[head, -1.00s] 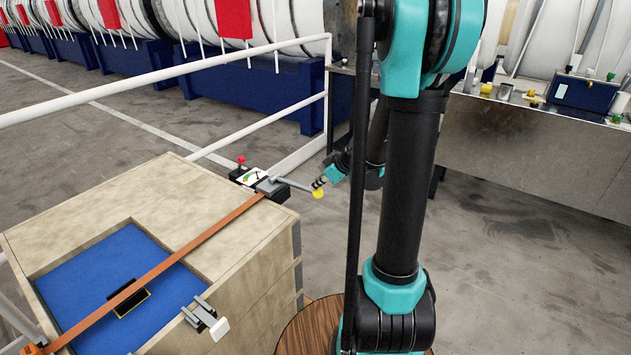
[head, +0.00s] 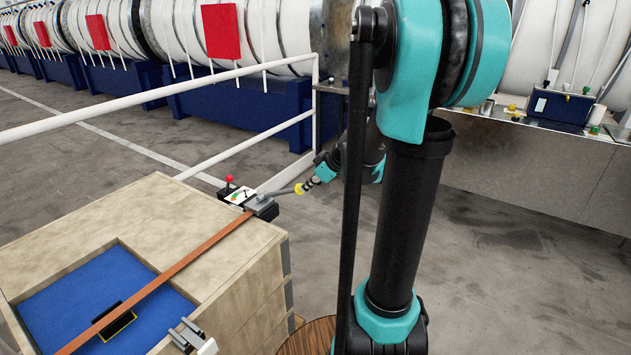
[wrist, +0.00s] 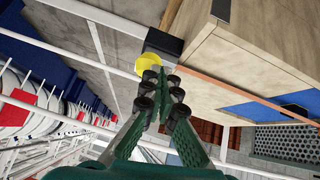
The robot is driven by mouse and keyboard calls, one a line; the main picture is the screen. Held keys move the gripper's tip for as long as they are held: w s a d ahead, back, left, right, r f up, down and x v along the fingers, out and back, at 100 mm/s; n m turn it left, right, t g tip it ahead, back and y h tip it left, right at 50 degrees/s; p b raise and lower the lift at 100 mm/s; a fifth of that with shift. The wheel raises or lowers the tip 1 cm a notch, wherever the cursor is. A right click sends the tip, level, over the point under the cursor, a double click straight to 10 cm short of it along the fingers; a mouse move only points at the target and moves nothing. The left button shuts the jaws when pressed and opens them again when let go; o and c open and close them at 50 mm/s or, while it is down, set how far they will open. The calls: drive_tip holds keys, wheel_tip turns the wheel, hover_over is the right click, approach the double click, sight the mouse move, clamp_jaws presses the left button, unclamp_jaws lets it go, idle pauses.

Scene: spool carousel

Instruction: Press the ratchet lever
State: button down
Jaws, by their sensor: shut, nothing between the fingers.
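The ratchet lever (head: 281,193) is a grey bar with a yellow knob (head: 299,188) at its free end. It comes from a grey ratchet housing (head: 261,208) at the crate's far right corner and slants slightly upward to the right in the head view. My gripper (head: 307,185) is shut and empty, its tips right beside the knob. In the wrist view the yellow knob (wrist: 150,63) shows just beyond the fingertips (wrist: 164,78). Whether they touch I cannot tell. The fingers hide part of the knob, and the lever's bar is not clear there.
An orange strap (head: 190,260) runs from the housing across the wooden crate (head: 150,218) and its blue recess (head: 55,305). A small gauge panel with a red knob (head: 228,180) stands beside the housing. White rails (head: 230,160) pass behind. A metal bench (head: 540,160) is at right.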

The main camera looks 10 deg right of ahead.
drive_tip(key=shift+v, duration=2.35)
